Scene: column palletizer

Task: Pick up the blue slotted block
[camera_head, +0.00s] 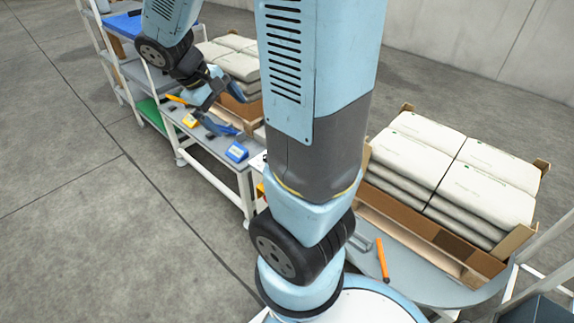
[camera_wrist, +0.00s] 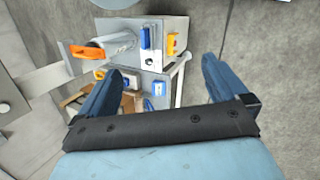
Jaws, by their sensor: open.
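In the head view, a blue block (camera_head: 237,152) with a pale marking on its face sits near the front edge of the grey workbench. In the wrist view, several blue blocks show: one (camera_wrist: 145,37) upright on a grey surface, and a smaller one (camera_wrist: 159,88) lower down. I cannot tell which of them is the slotted one or which matches the head view. My gripper (camera_wrist: 160,70) is open, its two blue fingers wide apart with nothing held. In the head view, my gripper (camera_head: 228,112) hangs over the bench, up and left of the blue block.
A yellow block (camera_head: 190,120) and an orange-handled item (camera_head: 178,99) are on the bench (camera_head: 208,142). Stacked pale sacks (camera_head: 455,165) fill a carton at right. Open floor (camera_head: 90,200) lies left.

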